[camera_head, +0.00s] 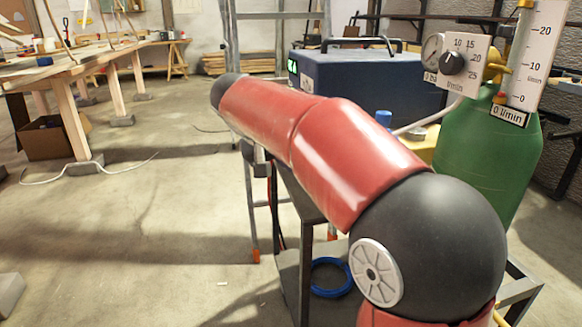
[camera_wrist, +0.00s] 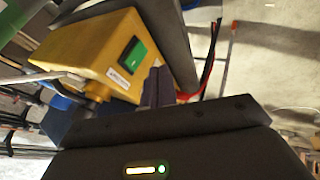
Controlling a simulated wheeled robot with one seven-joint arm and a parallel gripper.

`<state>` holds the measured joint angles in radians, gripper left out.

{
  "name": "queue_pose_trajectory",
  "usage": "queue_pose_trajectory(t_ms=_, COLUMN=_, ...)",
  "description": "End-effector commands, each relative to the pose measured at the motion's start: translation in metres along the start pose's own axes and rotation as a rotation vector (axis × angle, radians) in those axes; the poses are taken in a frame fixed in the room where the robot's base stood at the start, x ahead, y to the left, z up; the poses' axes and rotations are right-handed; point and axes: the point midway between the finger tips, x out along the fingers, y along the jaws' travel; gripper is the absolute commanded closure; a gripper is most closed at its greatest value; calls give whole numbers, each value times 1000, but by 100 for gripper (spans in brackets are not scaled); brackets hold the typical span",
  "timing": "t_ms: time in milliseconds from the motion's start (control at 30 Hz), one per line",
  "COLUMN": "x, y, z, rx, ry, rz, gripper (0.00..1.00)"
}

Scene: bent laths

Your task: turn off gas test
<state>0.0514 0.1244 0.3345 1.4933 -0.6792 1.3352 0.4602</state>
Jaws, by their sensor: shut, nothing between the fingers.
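A yellow box (camera_wrist: 90,50) fills the upper left of the wrist view. It has a green switch or button (camera_wrist: 133,54) in a dark frame and a white label (camera_wrist: 119,77) whose text I cannot read. My gripper (camera_wrist: 157,84) is shut and empty, its dark fingers pointing at the box close to the switch; I cannot tell whether they touch it. In the head view my arm hides most of the yellow box (camera_head: 427,146). A green gas cylinder (camera_head: 487,152) carries a gauge, a dial knob (camera_head: 453,63) and a flow scale with a tag reading 0 l/min (camera_head: 510,115).
A blue case (camera_head: 350,80) with a green display stands behind my arm. A coiled blue hose (camera_head: 331,277) lies low on the stand. A wooden workbench (camera_head: 75,66) is at the left. A cable crosses the floor there; the middle floor is mostly clear.

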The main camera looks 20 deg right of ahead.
Motion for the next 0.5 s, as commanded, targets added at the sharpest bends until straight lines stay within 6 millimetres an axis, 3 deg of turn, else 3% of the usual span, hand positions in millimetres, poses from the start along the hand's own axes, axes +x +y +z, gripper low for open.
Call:
queue_pose_trajectory(t_ms=300, x=-54, y=2, z=-1, rx=-1, ry=4, rz=-3, gripper=100)
queue_pose_trajectory(t_ms=500, x=-73, y=4, z=-1, rx=-2, ry=2, rz=-2, gripper=100)
